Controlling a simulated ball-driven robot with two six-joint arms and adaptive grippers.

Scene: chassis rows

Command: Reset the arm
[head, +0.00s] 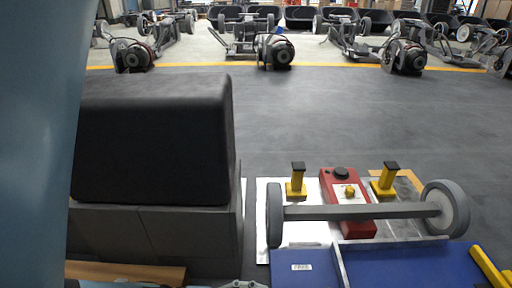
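A large blue-grey link, which looks like part of my own arm, fills the left edge of the head view from top to bottom, close to the camera. Neither of my grippers shows clearly. A small grey metal part (241,284) just enters at the bottom edge, and I cannot tell what it belongs to. A wheel axle (375,211) with a grey wheel at each end lies across a fixture with two yellow posts (297,183). A red box (335,188) with a black knob and a yellow button stands between the posts.
A big black seat-like block (155,140) stands at left. A blue bin (400,266) with a label is at the bottom right, with a wooden piece (125,273) at bottom left. Wheeled chassis (276,51) stand in rows behind a yellow floor line. The dark floor (330,120) between is clear.

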